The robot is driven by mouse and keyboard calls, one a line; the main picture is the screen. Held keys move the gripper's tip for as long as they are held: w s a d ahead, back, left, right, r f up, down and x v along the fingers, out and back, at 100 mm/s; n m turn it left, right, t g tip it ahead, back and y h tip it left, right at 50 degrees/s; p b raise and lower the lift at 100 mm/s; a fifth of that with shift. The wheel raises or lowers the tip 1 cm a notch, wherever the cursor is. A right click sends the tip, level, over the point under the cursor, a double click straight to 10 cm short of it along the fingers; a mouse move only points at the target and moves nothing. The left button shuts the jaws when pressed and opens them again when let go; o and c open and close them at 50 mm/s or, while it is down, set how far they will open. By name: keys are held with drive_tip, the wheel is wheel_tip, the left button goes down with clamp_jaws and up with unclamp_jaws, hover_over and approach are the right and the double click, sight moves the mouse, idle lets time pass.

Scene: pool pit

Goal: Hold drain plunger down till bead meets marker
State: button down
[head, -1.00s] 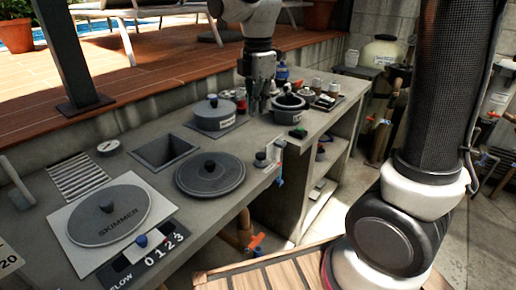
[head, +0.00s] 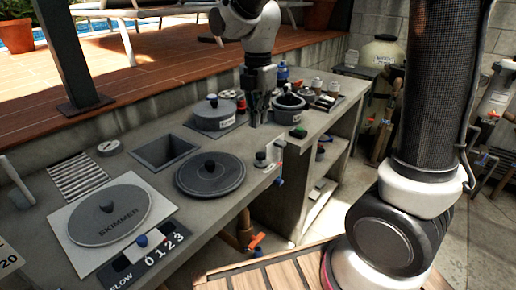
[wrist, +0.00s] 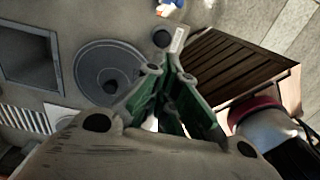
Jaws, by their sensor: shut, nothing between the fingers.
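The drain plunger (head: 260,159) is a small dark knob on a light base near the front edge of the counter, right of the round black lid. A pale upright gauge plate (head: 274,150) stands beside it, with a tiny red spot low on it; bead and marker are too small to tell apart. The wrist view shows the plunger's dark knob (wrist: 161,38) and the gauge (wrist: 180,39) beyond the fingertips. My gripper (head: 258,122) is shut and empty, pointing down above the counter behind the plunger, apart from it. Its fingers also show in the wrist view (wrist: 170,75).
A round black lid (head: 210,174) and an open square well (head: 164,151) lie left of the plunger. A lidded pot (head: 213,115) and an open pot (head: 288,110) stand near my gripper. A skimmer lid (head: 108,214) and flow counter (head: 150,245) are front left.

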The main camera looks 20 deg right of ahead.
sight(258, 157)
wheel_tip(258, 157, down, 10)
drive_tip(key=shift+f, duration=0.15)
idle(0.3)
